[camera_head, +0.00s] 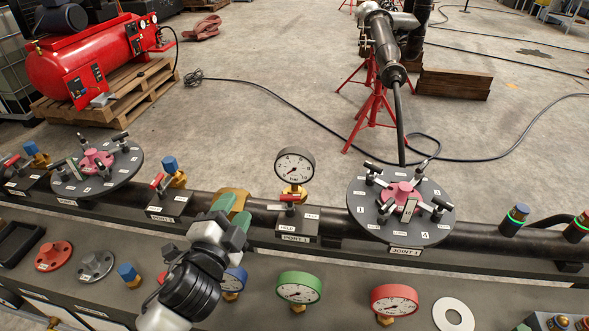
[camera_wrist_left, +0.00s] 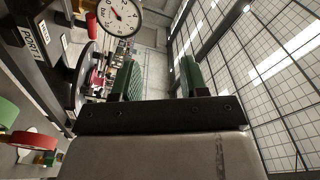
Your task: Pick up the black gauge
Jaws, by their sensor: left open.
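The black gauge (camera_head: 295,165), with a black rim and white dial, stands upright on a brass fitting above the pipe block with the red-handled valve, near the middle of the head view. It also shows at the top left of the left wrist view (camera_wrist_left: 120,16), partly cut off by the frame edge. My left gripper (camera_head: 234,208) is left of the gauge and a little lower in the picture, apart from it. Its two green-padded fingers (camera_wrist_left: 160,80) are open with nothing between them. My right gripper is not in view.
A round flange with clamps (camera_head: 400,226) stands right of the black gauge. Another flange (camera_head: 97,168) is at left. Dark pipe (camera_head: 328,220) runs across.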

